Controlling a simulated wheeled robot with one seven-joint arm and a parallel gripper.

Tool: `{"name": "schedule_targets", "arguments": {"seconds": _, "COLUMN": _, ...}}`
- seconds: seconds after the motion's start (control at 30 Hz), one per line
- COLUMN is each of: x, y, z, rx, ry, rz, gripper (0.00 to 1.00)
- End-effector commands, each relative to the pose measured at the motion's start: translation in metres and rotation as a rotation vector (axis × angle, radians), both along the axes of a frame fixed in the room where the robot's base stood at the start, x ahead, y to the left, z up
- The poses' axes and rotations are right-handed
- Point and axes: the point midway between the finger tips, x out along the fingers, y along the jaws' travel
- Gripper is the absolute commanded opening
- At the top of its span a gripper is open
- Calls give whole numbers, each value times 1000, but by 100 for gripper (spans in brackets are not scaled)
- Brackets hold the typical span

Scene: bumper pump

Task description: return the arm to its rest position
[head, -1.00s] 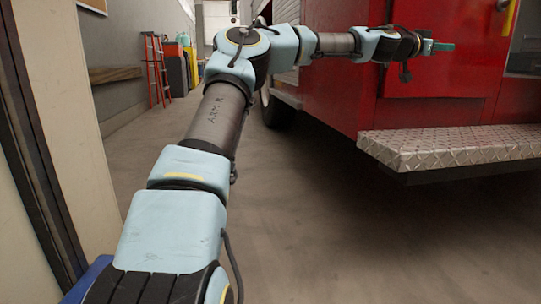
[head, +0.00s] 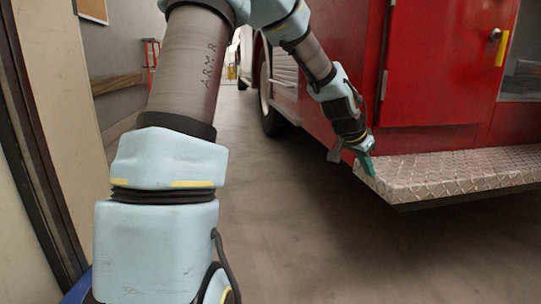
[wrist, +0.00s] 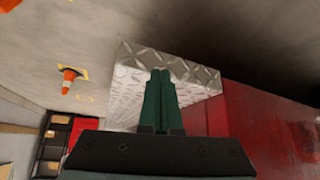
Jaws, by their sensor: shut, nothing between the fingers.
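My arm rises from the lower left of the head view and bends over toward the right. My gripper (head: 366,164) points down and to the right, in front of the near corner of the truck's metal step. In the wrist view its two green fingers (wrist: 160,76) are together with nothing between them. The diamond-plate bumper step (head: 460,172) lies just beyond the fingertips, and it also shows in the wrist view (wrist: 125,85). I cannot tell whether the fingertips touch it.
The red fire truck (head: 435,70) stands on the right, with a yellow-tagged handle (head: 500,45). A pale wall (head: 45,150) is close on the left. The wrist view shows an orange cone (wrist: 70,79) on the floor. Grey floor (head: 300,240) is clear in the middle.

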Motion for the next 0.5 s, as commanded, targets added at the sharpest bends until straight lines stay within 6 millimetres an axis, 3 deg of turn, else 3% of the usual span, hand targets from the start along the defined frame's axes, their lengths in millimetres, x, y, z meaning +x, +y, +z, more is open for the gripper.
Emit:
{"name": "schedule_targets", "arguments": {"seconds": 0.03, "x": -6, "y": 38, "z": 5, "rx": 55, "ry": 34, "rz": 72, "gripper": 0}}
{"name": "schedule_targets", "arguments": {"seconds": 0.2, "x": -38, "y": 158, "z": 2, "rx": 183, "ry": 161, "rz": 351, "gripper": 0}}
{"name": "schedule_targets", "arguments": {"seconds": 0.3, "x": -65, "y": 217, "z": 7, "rx": 226, "ry": 231, "rz": 515, "gripper": 0}}
{"name": "schedule_targets", "arguments": {"seconds": 0.5, "x": -127, "y": 302, "z": 18, "rx": 262, "ry": 360, "rz": 802, "gripper": 0}}
